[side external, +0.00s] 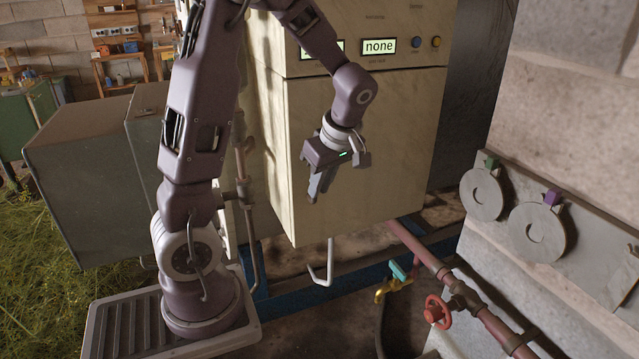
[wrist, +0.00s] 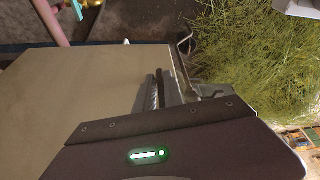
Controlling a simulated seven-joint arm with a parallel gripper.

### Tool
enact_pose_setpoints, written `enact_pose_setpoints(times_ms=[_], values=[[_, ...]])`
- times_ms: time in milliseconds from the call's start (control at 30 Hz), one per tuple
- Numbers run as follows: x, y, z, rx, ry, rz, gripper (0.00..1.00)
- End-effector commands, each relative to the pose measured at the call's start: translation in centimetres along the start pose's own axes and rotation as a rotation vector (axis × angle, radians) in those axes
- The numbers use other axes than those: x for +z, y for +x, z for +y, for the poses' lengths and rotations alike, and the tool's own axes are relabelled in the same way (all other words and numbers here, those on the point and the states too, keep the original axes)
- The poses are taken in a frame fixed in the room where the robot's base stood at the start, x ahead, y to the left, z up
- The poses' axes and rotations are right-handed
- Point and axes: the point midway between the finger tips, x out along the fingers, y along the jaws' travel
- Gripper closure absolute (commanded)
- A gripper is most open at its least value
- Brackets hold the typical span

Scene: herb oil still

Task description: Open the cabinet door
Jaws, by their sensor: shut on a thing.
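The cream cabinet (side external: 410,130) stands in the middle of the side view, with its large door panel (side external: 390,175) below a control panel. I cannot tell whether the door stands slightly ajar. My gripper (side external: 316,192) is at the left part of this panel, pointing down, with its fingers close together. In the wrist view the cream panel (wrist: 85,85) fills the left, and my gripper (wrist: 160,88) is shut beside its right edge, on what appears to be the door handle. The handle is mostly hidden by my fingers and hand.
A display reading "none" (side external: 379,46) and two buttons sit above the door. Below are a white hook (side external: 322,270), a brass tap (side external: 393,286), a red valve wheel (side external: 437,311) and a pink pipe (side external: 495,330). Grey boxes (side external: 85,185) stand at left, a wall with round plates at right.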

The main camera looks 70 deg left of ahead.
Motion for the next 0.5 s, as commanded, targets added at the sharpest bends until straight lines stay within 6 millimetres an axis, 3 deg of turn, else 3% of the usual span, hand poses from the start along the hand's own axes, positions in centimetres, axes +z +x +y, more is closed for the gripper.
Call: enact_pose_setpoints(times_ms=[267, 367, 500], values=[[1.4, -0.4, -0.6, -0.033, -0.034, 0.002, 1.0], [2.8, -1.0, -0.6, -0.047, -0.07, 0.003, 1.0], [6.1, -2.4, -0.3, -0.08, -0.154, 0.004, 1.0]])
